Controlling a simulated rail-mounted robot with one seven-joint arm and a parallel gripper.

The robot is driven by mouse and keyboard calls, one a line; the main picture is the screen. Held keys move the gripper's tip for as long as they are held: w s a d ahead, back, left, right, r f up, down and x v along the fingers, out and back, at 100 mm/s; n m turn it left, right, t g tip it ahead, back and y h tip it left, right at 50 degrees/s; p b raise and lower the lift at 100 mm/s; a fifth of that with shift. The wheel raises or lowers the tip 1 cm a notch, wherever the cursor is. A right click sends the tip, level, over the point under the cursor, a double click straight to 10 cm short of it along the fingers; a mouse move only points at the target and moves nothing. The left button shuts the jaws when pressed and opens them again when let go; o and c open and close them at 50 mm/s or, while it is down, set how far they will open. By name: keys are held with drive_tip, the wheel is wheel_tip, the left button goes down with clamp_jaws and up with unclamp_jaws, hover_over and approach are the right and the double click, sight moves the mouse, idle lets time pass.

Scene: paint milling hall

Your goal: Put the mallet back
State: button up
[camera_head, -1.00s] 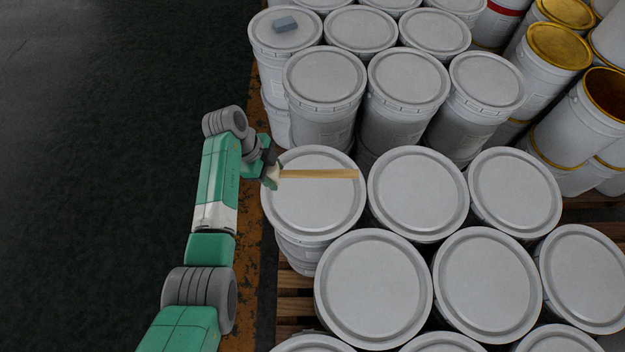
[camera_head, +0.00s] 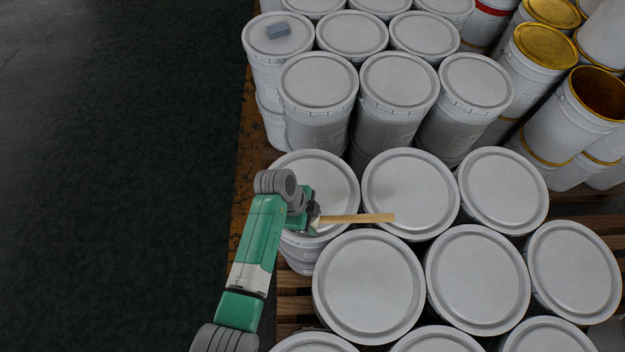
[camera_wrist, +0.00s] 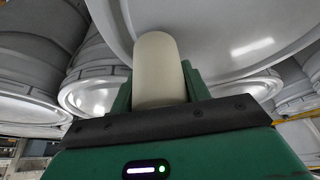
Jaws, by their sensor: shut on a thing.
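My gripper (camera_head: 314,217) is shut on the mallet, near its pale head. The mallet's wooden handle (camera_head: 358,218) sticks out to the right, roughly level, over the gap between white bucket lids. In the wrist view, the cream rounded head (camera_wrist: 158,68) stands between the dark green fingers, with a grey-white lid behind it. Part of the head is hidden by the fingers. I cannot tell how high the mallet is above the lids.
Closed white buckets stand close together on pallets, such as the near one (camera_head: 367,288). Open, yellow-lined buckets (camera_head: 601,95) stand at the right. The dark floor (camera_head: 110,180) at left is clear.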

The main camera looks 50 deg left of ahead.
drive_tip(key=shift+f, duration=0.2)
drive_tip(key=o, duration=1.3)
drive_tip(key=shift+c, duration=0.2)
drive_tip(key=v, duration=1.2)
drive_tip(key=shift+r+p, duration=0.15)
drive_tip(key=shift+p, duration=0.3)
